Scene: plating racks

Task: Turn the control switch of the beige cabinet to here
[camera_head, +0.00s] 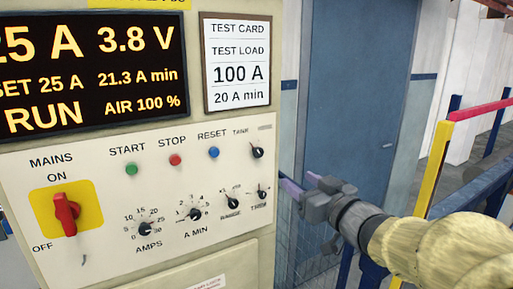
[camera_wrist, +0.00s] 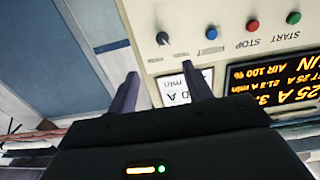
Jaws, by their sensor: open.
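The beige cabinet (camera_head: 110,165) fills the left of the head view. Its panel has a red MAINS handle (camera_head: 67,213) on a yellow plate, standing near vertical, with ON above and OFF at lower left. Small black knobs are marked TANK (camera_head: 257,152), AMPS (camera_head: 144,229), A MIN (camera_head: 194,214), RANGE (camera_head: 224,202) and one at lower right (camera_head: 262,192). I cannot tell which is meant by the control switch. My gripper (camera_head: 301,183) is open and empty, right of the panel, apart from it. In the wrist view its fingers (camera_wrist: 160,72) point toward the upside-down panel near the TANK knob (camera_wrist: 163,38).
A lit display (camera_head: 90,75) reads RUN, 3.8 V. A test card (camera_head: 237,62) reads 100 A, 20 A min. Green (camera_head: 131,169), red (camera_head: 175,160) and blue (camera_head: 214,153) buttons sit above the knobs. A blue door (camera_head: 355,100) and yellow post (camera_head: 432,170) stand at right.

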